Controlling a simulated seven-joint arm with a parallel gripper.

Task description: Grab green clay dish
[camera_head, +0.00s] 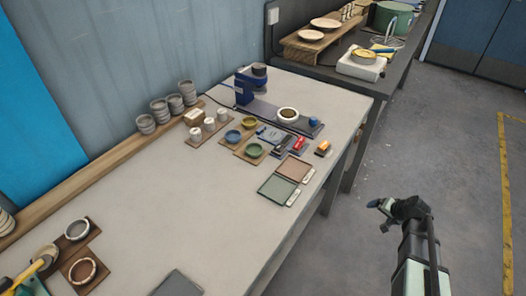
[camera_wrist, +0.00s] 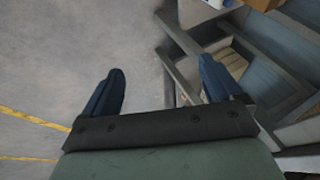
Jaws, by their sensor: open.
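A small green clay dish (camera_head: 254,149) sits on a wooden coaster on the worktable in the head view. A blue dish (camera_head: 233,136) and a yellow dish (camera_head: 249,122) stand close by it on similar coasters. My gripper (camera_head: 378,209) is off the right side of the table, over the floor, well apart from the dish. In the wrist view my gripper (camera_wrist: 165,90) is open and empty, its two blue fingers spread. The green dish is not in the wrist view.
Around the dishes stand white cups (camera_head: 209,125), a red-and-black item (camera_head: 299,143), a blue machine (camera_head: 250,84) and flat green and brown tiles (camera_head: 277,189). The front middle of the table (camera_head: 190,215) is mostly clear. The table's right edge lies between my gripper and the dishes.

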